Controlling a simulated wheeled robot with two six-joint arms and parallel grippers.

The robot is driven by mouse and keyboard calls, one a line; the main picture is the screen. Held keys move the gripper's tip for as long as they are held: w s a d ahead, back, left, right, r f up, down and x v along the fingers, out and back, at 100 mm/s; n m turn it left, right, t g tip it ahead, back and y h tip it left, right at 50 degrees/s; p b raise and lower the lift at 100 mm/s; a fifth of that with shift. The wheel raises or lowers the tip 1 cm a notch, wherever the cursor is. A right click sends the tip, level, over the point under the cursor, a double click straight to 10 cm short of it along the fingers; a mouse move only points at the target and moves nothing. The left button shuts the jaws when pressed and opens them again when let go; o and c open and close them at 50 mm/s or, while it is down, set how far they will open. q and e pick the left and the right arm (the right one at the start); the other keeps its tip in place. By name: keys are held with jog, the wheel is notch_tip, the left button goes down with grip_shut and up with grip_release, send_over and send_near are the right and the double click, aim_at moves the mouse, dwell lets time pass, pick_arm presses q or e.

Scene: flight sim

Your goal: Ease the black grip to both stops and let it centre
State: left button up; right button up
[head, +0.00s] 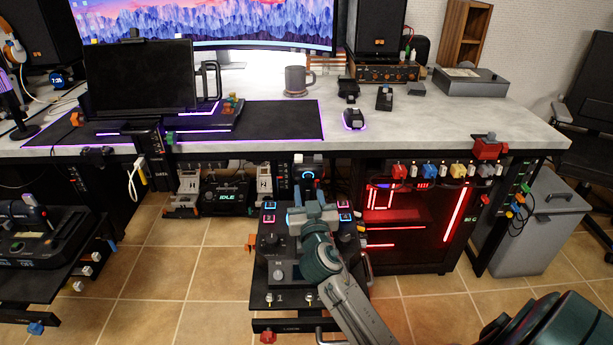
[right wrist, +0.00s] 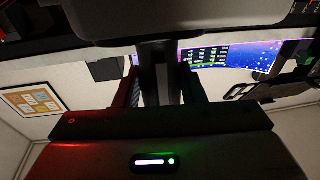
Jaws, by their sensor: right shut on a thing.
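My right gripper (head: 312,211) reaches in from the lower right over the flight-control panel (head: 262,290) below the desk edge. It is shut on the black grip (right wrist: 161,75), which shows as a dark upright post between the two fingers in the right wrist view. There the right gripper (right wrist: 160,92) has one finger on each side of the grip. In the head view the gripper and wrist hide most of the grip, so I cannot tell its tilt. My left gripper is not in view.
The panel carries lit square buttons and dark knobs around the gripper. The desk (head: 440,120) overhangs behind it. A red-lit computer case (head: 415,215) stands to the right. A second control panel (head: 35,250) is at the far left. Tiled floor (head: 190,270) is clear between them.

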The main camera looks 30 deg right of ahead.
jog(key=shift+w+d+p, duration=0.1)
jog(key=shift+w+p, duration=0.05)
jog(key=shift+p, duration=0.3)
jog(key=shift+w+r+p, duration=0.1)
jog(key=shift+p, duration=0.3)
jog(key=shift+w+d+g+p, duration=0.1)
jog(key=shift+g+p, duration=0.2)
jog(key=shift+p, duration=0.05)
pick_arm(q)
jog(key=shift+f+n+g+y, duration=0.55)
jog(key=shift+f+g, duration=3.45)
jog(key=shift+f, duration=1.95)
pick_arm(e)
jog(key=shift+w+d+p, duration=0.1)
jog(key=shift+p, duration=0.2)
jog(key=shift+w+r+g+p, duration=0.1)
jog(key=shift+g+p, duration=0.2)
jog(key=shift+p, duration=0.1)
jog(key=shift+w+d+y+p, duration=0.1)
jog(key=shift+w+y+p, duration=0.05)
jog(key=shift+y+p, duration=0.2)
jog(key=shift+w+d+p, duration=0.1)
jog(key=shift+p, duration=0.35)
jog(key=shift+w+p, duration=0.15)
jog(key=shift+p, duration=0.3)
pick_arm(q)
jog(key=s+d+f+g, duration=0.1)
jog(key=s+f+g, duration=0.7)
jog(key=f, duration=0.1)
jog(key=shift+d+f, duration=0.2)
